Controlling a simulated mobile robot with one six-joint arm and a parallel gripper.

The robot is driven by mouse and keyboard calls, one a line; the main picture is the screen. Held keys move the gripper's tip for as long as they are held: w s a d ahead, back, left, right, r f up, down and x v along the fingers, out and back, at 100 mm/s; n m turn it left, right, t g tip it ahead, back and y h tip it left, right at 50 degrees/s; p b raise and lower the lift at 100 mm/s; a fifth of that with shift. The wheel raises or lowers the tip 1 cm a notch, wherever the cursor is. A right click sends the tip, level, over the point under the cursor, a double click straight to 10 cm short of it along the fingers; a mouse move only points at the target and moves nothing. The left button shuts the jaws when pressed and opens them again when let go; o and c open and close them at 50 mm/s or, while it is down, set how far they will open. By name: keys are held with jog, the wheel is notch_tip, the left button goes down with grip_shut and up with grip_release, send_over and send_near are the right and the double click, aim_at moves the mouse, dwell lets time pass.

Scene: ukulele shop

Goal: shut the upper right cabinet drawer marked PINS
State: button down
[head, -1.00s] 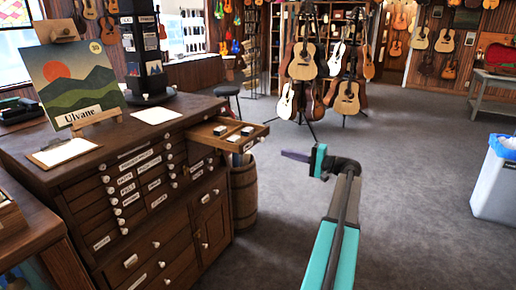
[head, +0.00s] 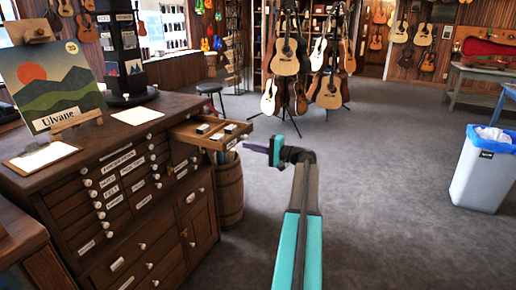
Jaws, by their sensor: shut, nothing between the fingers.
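The upper right drawer (head: 188,136) of the dark wooden cabinet (head: 60,205) is pulled out, with a few small boxes and white items inside. A pale label shows on its front, but I cannot read it from here. My gripper (head: 250,147) is shut and empty. Its tips point left toward the drawer's front, just to the right of it in the picture. A small gap seems to show between them; I cannot judge the depth exactly.
A wooden barrel (head: 229,190) stands beside the cabinet under the open drawer. Open carpet (head: 390,200) lies to the right, with a bin (head: 484,170) beyond.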

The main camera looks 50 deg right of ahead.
aim_at(234, 142)
jog(key=shift+x, duration=1.9)
